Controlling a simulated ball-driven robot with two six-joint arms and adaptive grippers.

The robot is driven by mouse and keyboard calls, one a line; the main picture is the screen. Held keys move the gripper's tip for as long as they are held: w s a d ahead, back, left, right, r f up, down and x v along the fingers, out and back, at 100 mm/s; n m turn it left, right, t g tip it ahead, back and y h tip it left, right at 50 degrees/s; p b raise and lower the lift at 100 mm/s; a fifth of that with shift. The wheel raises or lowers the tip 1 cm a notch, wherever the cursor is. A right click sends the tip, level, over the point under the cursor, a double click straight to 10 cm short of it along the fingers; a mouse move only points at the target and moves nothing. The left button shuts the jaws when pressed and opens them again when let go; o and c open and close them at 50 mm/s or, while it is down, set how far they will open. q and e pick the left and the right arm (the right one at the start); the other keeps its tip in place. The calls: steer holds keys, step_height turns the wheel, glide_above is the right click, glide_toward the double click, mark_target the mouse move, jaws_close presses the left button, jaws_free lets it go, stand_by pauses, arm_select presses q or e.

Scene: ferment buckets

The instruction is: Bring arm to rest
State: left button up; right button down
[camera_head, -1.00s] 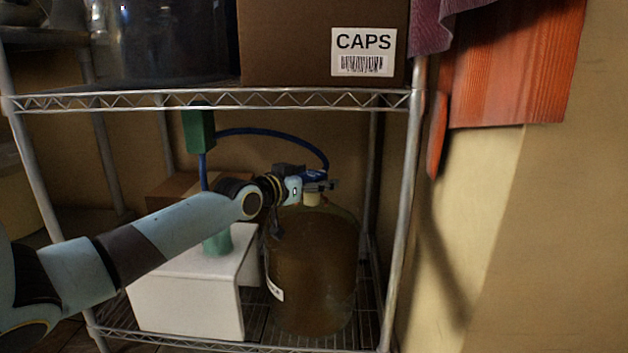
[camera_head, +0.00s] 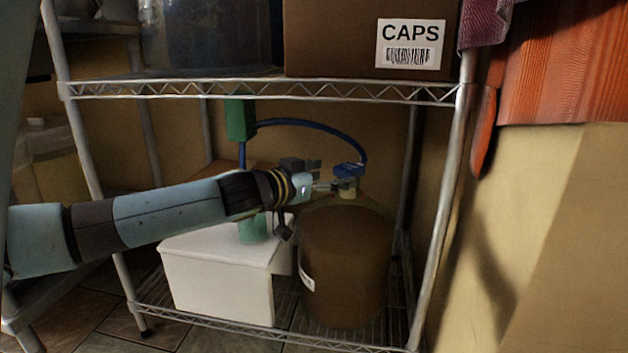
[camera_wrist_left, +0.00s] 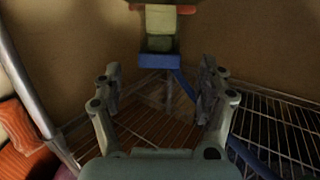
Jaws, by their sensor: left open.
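My left gripper (camera_head: 326,178) reaches in between the wire shelves from the left. It is open and empty, with its tips just left of the blue cap piece on top of the brown carboy (camera_head: 345,262). In the left wrist view my open fingers (camera_wrist_left: 160,88) stand apart with nothing between them. The blue cap piece (camera_head: 349,170) sits on the carboy's pale neck and also shows in the left wrist view (camera_wrist_left: 160,62), beyond the fingertips. My right gripper is not in view.
A wire rack (camera_head: 270,91) frames the space above and at the sides. A blue hose (camera_head: 310,125) arcs from a green box (camera_head: 240,119) to the cap. A white box (camera_head: 222,287) stands below my arm. A CAPS carton (camera_head: 330,40) sits on the upper shelf.

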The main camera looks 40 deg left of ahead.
arm_select(q)
steer(key=shift+s+a+r, duration=0.1)
steer(key=shift+s+r, duration=0.05)
steer(key=shift+s, duration=0.95)
steer(key=shift+s+r, duration=0.15)
steer(key=shift+s, duration=0.9)
